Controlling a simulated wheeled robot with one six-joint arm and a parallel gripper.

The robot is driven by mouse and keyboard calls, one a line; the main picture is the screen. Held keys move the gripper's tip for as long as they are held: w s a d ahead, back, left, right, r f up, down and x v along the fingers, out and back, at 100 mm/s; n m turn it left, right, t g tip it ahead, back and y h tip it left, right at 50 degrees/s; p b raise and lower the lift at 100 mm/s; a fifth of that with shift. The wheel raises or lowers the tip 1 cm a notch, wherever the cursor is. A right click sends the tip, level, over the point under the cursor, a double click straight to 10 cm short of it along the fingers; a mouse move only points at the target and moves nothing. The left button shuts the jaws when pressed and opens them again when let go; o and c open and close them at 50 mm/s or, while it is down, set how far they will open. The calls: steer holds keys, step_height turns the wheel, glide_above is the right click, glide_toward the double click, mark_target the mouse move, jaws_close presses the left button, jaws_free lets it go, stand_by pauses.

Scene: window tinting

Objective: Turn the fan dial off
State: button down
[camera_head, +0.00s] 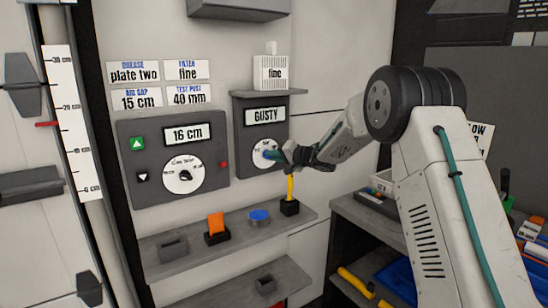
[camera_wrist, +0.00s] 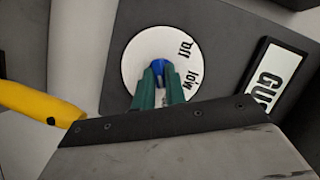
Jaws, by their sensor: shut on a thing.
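The fan dial is a blue knob (camera_wrist: 158,69) on a round white face with "off" and "low" printed on it. In the wrist view the face (camera_wrist: 138,50) sits on a dark grey panel. In the head view the white dial face (camera_head: 259,163) is below a display reading "GUSTY" (camera_head: 265,116). My gripper (camera_head: 274,155) reaches it from the right, its green fingertips (camera_wrist: 158,85) shut on the blue knob. The fingers hide part of the knob and the lower part of the face, so I cannot tell where the knob points.
A yellow-handled tool (camera_head: 290,188) stands in a black holder just below my gripper; its handle (camera_wrist: 35,103) is close at left in the wrist view. A shelf (camera_head: 190,248) below holds an orange item (camera_head: 216,224) and a blue-topped tin (camera_head: 260,216). Left is a "16 cm" panel (camera_head: 150,160).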

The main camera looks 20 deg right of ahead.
steer(key=shift+s+a+n+t+h, duration=0.1)
steer(key=shift+a+n+t+h, duration=0.3)
steer(key=shift+n+h, duration=1.9)
steer(key=shift+s+a+n+t+h, duration=0.1)
steer(key=shift+n+t+h, duration=0.85)
steer(key=shift+n, duration=2.35)
steer(key=shift+s+a+n+t+h, duration=0.1)
steer(key=shift+a+n+t+h, duration=0.2)
steer(key=shift+n+h, duration=2.1)
steer(key=shift+n+y, duration=0.45)
steer(key=shift+n, duration=0.05)
steer(key=c, duration=1.4)
jaws_free()
steer(key=shift+c, duration=0.2)
